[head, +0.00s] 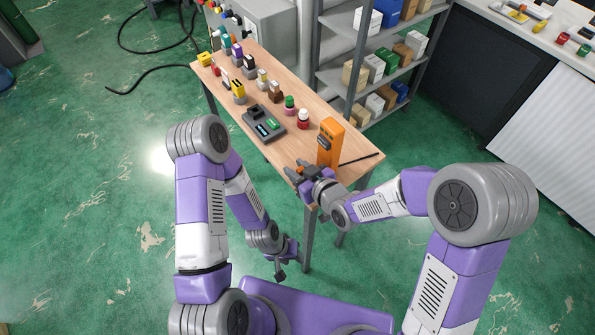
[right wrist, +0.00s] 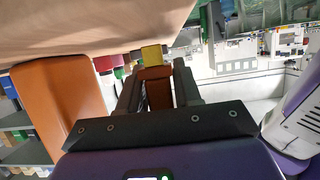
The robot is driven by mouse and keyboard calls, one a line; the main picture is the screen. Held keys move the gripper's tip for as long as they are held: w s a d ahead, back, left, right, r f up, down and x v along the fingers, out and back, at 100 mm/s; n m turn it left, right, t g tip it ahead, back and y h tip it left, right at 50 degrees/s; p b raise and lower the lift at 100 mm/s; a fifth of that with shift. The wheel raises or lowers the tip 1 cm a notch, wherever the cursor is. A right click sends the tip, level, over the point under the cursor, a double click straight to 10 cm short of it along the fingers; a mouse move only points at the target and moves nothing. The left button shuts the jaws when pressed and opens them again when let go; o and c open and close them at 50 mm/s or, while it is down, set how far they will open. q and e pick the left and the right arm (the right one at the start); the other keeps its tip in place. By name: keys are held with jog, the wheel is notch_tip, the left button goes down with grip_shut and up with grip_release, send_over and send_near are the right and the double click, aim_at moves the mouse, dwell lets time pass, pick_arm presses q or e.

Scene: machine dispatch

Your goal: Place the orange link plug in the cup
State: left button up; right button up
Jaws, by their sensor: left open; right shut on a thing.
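My right gripper (head: 297,170) is at the near end of the wooden table, just left of the tall orange case. It is shut on a small orange plug (head: 300,168). In the right wrist view the orange-brown plug (right wrist: 154,88) sits between the two dark fingers, with a yellow block (right wrist: 152,56) showing past its end; I cannot tell whether the two are joined. My left gripper (head: 281,268) is open and empty, low beside the table leg, off the table. I cannot make out a cup for certain.
The tall orange case (head: 329,143) stands upright on the table (head: 358,146), with a dark rod (head: 360,158) beside it. A grey device (head: 264,124) and several coloured-top pieces, such as a red one (head: 303,119), line the table. A shelf with boxes (head: 355,73) stands behind.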

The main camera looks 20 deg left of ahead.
jog(key=shift+f, duration=0.2)
jog(key=shift+f, duration=0.15)
jog(key=o, duration=1)
